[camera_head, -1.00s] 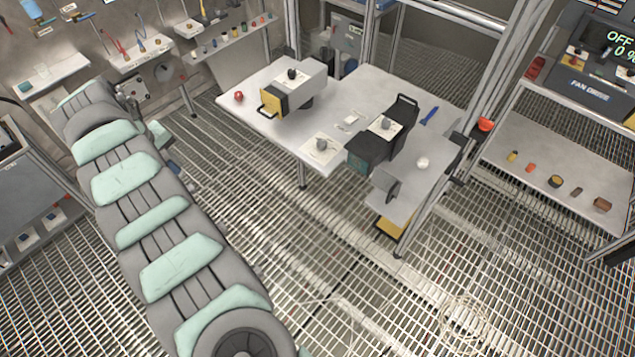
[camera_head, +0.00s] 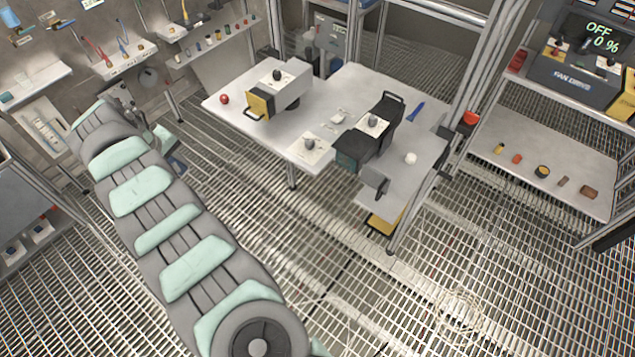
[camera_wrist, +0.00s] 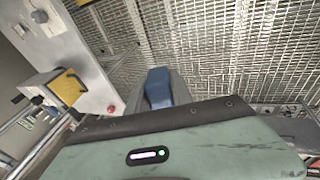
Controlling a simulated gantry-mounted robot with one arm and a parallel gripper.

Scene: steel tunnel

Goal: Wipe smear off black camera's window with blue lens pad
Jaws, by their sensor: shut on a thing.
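The black camera (camera_head: 382,130) stands on the grey table, its teal-dark window end (camera_head: 352,150) facing the lower left. I cannot make out a smear at this distance. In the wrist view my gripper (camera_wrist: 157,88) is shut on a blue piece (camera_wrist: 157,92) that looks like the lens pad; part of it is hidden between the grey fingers. In the head view my arm runs to the upper left, and I cannot clearly see the gripper there. The gripper is well apart from the black camera.
A grey camera with a yellow face (camera_head: 260,104) and a red ball (camera_head: 224,99) occupy the table's left part. A blue strip (camera_head: 415,111) and a white round thing (camera_head: 410,158) lie right of the black camera. A small grey plate (camera_head: 375,182) stands before it. Frame posts flank the table.

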